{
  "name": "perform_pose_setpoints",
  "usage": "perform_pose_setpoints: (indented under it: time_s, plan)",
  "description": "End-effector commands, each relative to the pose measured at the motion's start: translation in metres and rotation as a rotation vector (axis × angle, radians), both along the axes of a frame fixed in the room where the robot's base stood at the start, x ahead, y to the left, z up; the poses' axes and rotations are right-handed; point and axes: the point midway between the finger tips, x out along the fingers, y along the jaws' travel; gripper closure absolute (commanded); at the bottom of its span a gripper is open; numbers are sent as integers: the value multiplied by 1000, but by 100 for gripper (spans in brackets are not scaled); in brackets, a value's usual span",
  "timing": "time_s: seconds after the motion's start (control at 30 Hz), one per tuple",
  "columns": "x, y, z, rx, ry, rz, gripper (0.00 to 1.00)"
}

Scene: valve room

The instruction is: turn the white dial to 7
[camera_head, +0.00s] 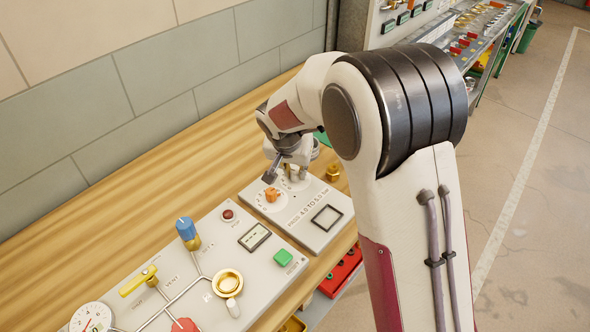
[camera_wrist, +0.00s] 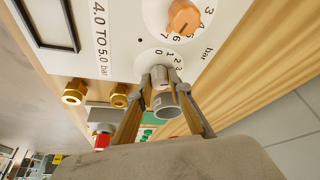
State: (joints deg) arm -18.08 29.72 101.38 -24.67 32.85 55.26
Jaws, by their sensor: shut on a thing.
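The white dial (camera_wrist: 160,76) shows pale between my fingertips in the wrist view, on a light panel (camera_wrist: 118,12). Part of its printed scale shows beside it, with 0, 1, 2 and 3 readable. The fingers and a grey cylinder hide the rest, and I cannot read where the dial points. My gripper (camera_wrist: 162,80) is shut on the dial from its two sides. In the head view my gripper (camera_head: 296,174) reaches down onto the far part of the panel, and the dial is mostly hidden there.
An orange knob (camera_wrist: 184,17) with its own numbered scale sits close beside the white dial. Brass fittings (camera_wrist: 75,92) stand by the panel. A nearer panel (camera_head: 190,268) carries a blue-handled valve (camera_head: 186,229), a green button (camera_head: 283,257) and a gauge (camera_head: 91,318). Bare wooden bench (camera_head: 130,205) lies along the wall.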

Motion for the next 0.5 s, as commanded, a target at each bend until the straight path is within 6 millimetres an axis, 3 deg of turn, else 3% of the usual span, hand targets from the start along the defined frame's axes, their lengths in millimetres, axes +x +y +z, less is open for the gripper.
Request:
perform_pose_setpoints:
  time_s: [0.5]
  plan:
    - [1, 3, 0, 0, 0, -280, 100]
